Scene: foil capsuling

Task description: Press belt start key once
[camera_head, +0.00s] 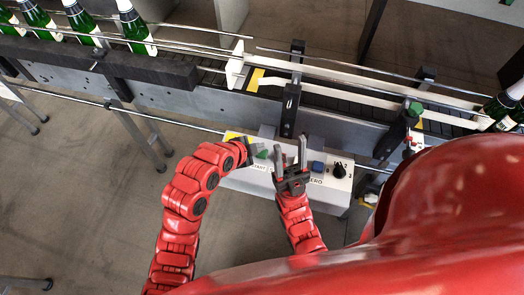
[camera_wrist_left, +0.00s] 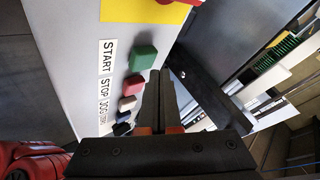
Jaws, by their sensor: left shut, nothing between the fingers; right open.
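The green start key (camera_wrist_left: 144,57) sits beside the START label on the control box (camera_head: 325,186), and it also shows in the head view (camera_head: 262,154). My left gripper (camera_wrist_left: 160,74) is shut and empty. Its fingertips are just beside the green key in the left wrist view, and a touch cannot be made out. In the head view my left gripper (camera_head: 248,150) is at the box's left end, mostly hidden by its wrist. My right gripper (camera_head: 291,150) is open and empty in front of the box's middle, hiding some keys.
Close to the start key are a red stop key (camera_wrist_left: 135,87) and a white jog key (camera_wrist_left: 127,104). A blue key (camera_head: 318,166) and a black knob (camera_head: 339,170) are farther right. The conveyor (camera_head: 225,104) runs behind, with green bottles (camera_head: 135,28) at upper left.

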